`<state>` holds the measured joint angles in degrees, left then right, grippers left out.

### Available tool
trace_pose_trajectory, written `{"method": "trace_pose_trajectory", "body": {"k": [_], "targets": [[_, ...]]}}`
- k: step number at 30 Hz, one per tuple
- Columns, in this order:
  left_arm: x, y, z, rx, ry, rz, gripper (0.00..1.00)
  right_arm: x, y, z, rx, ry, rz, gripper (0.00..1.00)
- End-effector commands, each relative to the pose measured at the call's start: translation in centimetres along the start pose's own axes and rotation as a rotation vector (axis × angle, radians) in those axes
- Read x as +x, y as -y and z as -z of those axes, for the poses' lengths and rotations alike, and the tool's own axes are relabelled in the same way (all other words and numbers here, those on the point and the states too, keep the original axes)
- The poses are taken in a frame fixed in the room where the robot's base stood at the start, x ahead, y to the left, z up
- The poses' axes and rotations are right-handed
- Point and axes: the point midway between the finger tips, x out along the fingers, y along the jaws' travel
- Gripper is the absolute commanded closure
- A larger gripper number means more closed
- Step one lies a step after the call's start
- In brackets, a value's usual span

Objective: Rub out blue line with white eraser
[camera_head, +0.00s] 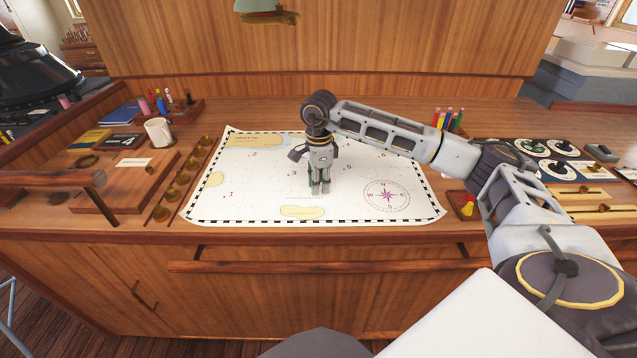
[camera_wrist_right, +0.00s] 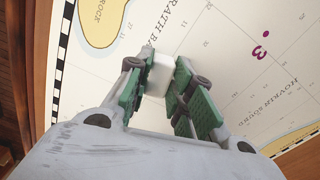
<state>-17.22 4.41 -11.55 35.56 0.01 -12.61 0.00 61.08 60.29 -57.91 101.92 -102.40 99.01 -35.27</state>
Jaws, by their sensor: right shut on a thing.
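My right gripper (camera_head: 320,189) points down at the middle of the paper chart (camera_head: 255,188), low over it or touching it. In the right wrist view the same gripper (camera_wrist_right: 161,82) is shut on the white eraser (camera_wrist_right: 158,72), a small pale block between its green-lined fingers. Whether the eraser touches the paper is hard to tell. In the head view the fingers hide most of the eraser. I cannot make out a blue line on the chart; the gripper covers part of the paper. My left gripper is not in view.
A white mug (camera_head: 158,132) and a pen rack (camera_head: 180,108) stand at the back left. A row of brass knobs (camera_head: 170,188) lies along the chart's left edge. Coloured pencils (camera_head: 448,120) stand behind my right arm. Control panels (camera_head: 560,160) are on the right. A wooden rail (camera_head: 330,266) runs along the front.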

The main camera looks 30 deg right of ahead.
Motion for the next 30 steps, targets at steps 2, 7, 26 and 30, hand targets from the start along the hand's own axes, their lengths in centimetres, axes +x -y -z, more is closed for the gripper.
{"method": "trace_pose_trajectory", "body": {"k": [2,7,26,30], "targets": [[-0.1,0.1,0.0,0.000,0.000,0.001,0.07,-0.1,0.0,0.1,0.001,-0.002,-0.001,0.96],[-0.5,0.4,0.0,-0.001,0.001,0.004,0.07,-0.8,0.0,0.0,0.000,-0.001,0.000,0.96],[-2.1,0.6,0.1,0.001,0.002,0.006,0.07,-3.5,0.0,0.0,0.000,0.001,0.000,0.96],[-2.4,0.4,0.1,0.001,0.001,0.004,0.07,-4.1,0.0,0.0,0.000,0.000,0.000,0.96]]}}
